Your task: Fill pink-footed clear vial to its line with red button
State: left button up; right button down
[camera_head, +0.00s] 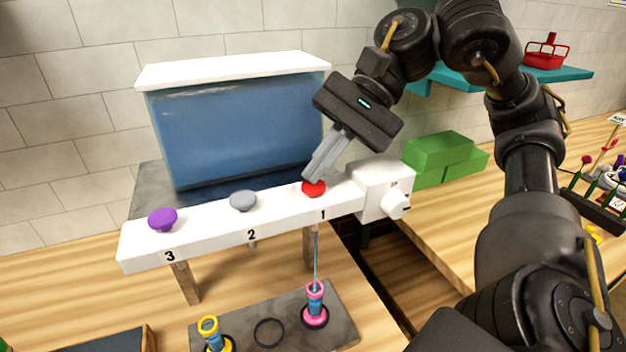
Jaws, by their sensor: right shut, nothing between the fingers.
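The red button (314,188) sits on the white dispenser bar (280,206) above the number 1. My right gripper (310,178) is shut and empty, its fingertips on or just above the red button. A thin blue stream (315,262) falls from under the bar into the pink-footed clear vial (315,300). The vial stands upright on a dark grey mat. Its fill line and water level are too small to tell. My left gripper is not in view.
A purple button (162,219) and a grey button (243,201) sit farther left on the bar. A blue water tank (235,130) stands behind. A yellow-footed vial (212,335) and an empty black ring (269,333) are on the mat (345,305). Green blocks (440,158) lie right.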

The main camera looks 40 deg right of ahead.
aim_at(319, 181)
dwell(0.4)
jog(key=shift+r+p, duration=0.85)
jog(key=shift+r, duration=0.1)
jog(key=shift+r, duration=0.1)
notch_tip(319, 181, up, 5)
jog(key=p, duration=0.4)
jog(key=shift+a, duration=0.1)
dwell(2.5)
